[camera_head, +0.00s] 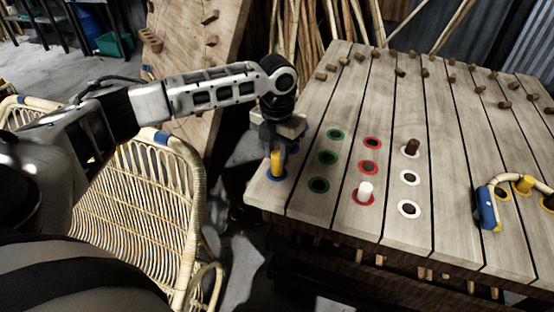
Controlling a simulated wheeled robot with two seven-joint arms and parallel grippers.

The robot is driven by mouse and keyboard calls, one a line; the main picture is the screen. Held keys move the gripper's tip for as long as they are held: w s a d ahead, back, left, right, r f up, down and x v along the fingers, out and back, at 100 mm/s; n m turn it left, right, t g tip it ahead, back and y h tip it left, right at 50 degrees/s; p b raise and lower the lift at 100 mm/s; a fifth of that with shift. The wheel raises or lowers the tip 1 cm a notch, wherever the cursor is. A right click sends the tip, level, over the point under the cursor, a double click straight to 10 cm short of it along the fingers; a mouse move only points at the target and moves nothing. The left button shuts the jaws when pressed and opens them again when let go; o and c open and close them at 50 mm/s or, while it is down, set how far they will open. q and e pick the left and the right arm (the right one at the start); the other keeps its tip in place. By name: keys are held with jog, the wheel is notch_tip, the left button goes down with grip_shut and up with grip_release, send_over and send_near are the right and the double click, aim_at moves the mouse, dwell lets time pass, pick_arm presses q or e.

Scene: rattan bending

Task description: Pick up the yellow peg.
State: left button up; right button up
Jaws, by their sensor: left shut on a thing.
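The yellow peg (277,162) stands upright at a blue-ringed hole (276,176) near the left edge of the plank table. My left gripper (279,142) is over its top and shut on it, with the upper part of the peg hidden. I cannot tell whether the peg's lower end is still in the hole. Another yellow peg (524,184) stands at the right side of the table. My right gripper is not in view.
The plank table (450,120) has green, red and white ringed holes. A white peg (365,190) and a brown peg (412,147) stand there. A blue-ended curved piece (487,208) lies at right. A rattan chair (130,200) is below my left arm.

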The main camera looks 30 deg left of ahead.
pick_arm(q)
jog(key=s+d+r, duration=0.9)
jog(key=d+r, duration=0.1)
jog(key=shift+s+d, duration=0.2)
jog(key=shift+s, duration=0.05)
dwell(0.4)
